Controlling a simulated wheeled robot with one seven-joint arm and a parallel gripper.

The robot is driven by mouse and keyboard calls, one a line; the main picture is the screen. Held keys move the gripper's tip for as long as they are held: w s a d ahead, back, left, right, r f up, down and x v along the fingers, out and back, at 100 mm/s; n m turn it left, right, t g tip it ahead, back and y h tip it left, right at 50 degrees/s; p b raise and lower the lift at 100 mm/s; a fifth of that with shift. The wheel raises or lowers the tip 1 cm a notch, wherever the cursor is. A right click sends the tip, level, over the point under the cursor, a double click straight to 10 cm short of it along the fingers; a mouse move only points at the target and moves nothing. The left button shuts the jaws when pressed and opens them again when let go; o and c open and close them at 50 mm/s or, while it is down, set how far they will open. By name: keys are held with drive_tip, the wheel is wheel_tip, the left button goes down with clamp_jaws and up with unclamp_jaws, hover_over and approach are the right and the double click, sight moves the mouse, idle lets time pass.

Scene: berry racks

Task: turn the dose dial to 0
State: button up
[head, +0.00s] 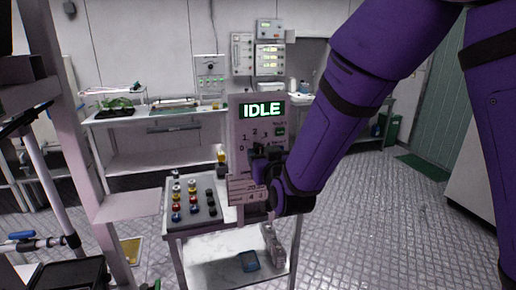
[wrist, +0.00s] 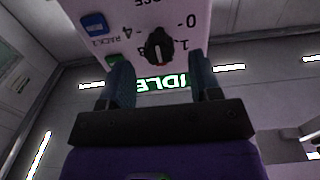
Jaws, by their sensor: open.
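The dose dial (wrist: 158,47) is a dark round knob on a pale panel, seen upside down in the wrist view. Marks 0, 1 and 4 show around it; 0 is at its upper right in that view. I cannot tell surely which mark its pointer faces. My gripper (wrist: 161,64) is open, its two fingers on either side of the dial's line, with no clear contact. In the head view my gripper (head: 266,154) is in front of the dispenser panel (head: 240,112) and hides the dial. A green display (head: 262,110) above reads IDLE.
The panel stands on a white cart (head: 172,226) with several coloured vials in a rack (head: 190,200) left of my gripper. A blue button (wrist: 95,24) shows beside the dial. A rack post (head: 82,120) stands at left; open floor (head: 370,215) lies at right.

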sight(260, 151)
drive_tip(key=shift+x, duration=2.55)
drive_tip(key=c, duration=0.9)
drive_tip(key=shift+c, duration=0.2)
